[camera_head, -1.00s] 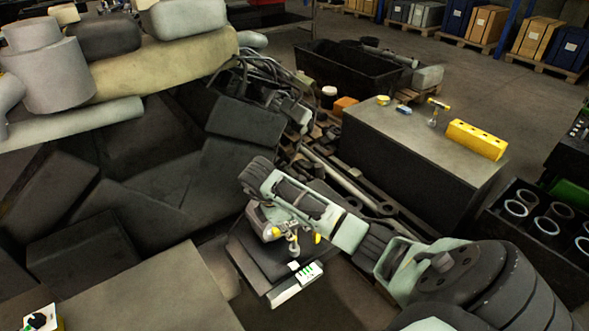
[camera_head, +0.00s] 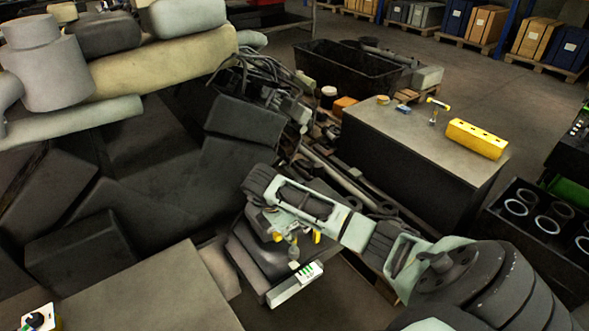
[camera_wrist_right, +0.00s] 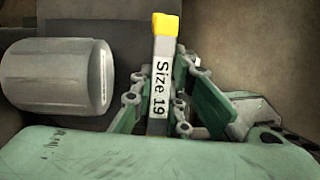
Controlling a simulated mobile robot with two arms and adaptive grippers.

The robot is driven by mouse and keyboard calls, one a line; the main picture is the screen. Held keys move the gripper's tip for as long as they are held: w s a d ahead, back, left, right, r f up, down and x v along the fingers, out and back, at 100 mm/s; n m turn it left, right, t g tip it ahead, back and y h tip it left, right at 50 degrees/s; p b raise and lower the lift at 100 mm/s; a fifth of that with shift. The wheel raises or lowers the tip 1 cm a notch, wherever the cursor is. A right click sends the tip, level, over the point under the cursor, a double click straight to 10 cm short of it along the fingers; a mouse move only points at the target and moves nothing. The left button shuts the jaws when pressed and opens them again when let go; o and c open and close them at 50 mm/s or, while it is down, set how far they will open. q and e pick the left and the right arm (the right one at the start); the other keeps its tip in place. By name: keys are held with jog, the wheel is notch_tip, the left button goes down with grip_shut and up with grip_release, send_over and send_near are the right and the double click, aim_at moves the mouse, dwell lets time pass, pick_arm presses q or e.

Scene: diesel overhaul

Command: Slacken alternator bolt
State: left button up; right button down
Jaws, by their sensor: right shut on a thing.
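My right gripper (camera_wrist_right: 160,105) is shut on a wrench with a white "Size 19" label (camera_wrist_right: 160,88) and a yellow end. The wrench stands upright in the right wrist view between green fingers. A grey cylindrical part (camera_wrist_right: 55,75) lies just left of it, apart from it. In the head view my right gripper (camera_head: 292,240) is low over a dark block with a pale front edge. The alternator and its bolt cannot be told apart surely there, and I cannot tell whether the wrench touches a bolt. My left gripper is not in view.
A workbench (camera_head: 400,140) at the right bears a yellow block (camera_head: 476,138) and small tools. A black bin (camera_head: 340,70) stands behind it. Large dark engine parts and a grey cylinder (camera_head: 50,65) fill the left. A crate of ring-topped cylinders (camera_head: 500,225) is at the right.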

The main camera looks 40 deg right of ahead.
jog(key=n+t, duration=0.1)
jog(key=n, duration=0.3)
jog(key=shift+s+d+t, duration=0.15)
jog(key=shift+t, duration=0.25)
jog(key=n+t+b, duration=0.1)
jog(key=n+b, duration=0.1)
jog(key=n, duration=0.2)
jog(key=shift+f+y, duration=0.1)
jog(key=shift+y, duration=0.2)
jog(key=n+b, duration=0.1)
jog(key=n, duration=0.1)
jog(key=n+t+y+b, duration=0.1)
jog(key=n, duration=0.1)
jog(key=shift+n+t, duration=0.3)
jog(key=shift+n, duration=0.1)
jog(key=n+y+b, duration=0.1)
jog(key=n+b, duration=0.1)
jog(key=shift+n, duration=0.3)
jog(key=n+y+b, duration=0.1)
jog(key=n, duration=0.2)
jog(key=shift+w+t+b, duration=0.2)
jog(key=shift+t+b, duration=0.15)
jog(key=shift+t, duration=0.05)
jog(key=shift+a+r+n, duration=0.25)
jog(key=shift+n, duration=0.15)
jog(key=shift+f, duration=0.1)
jog(key=c, duration=2.2)
grip_release()
grip_shut()
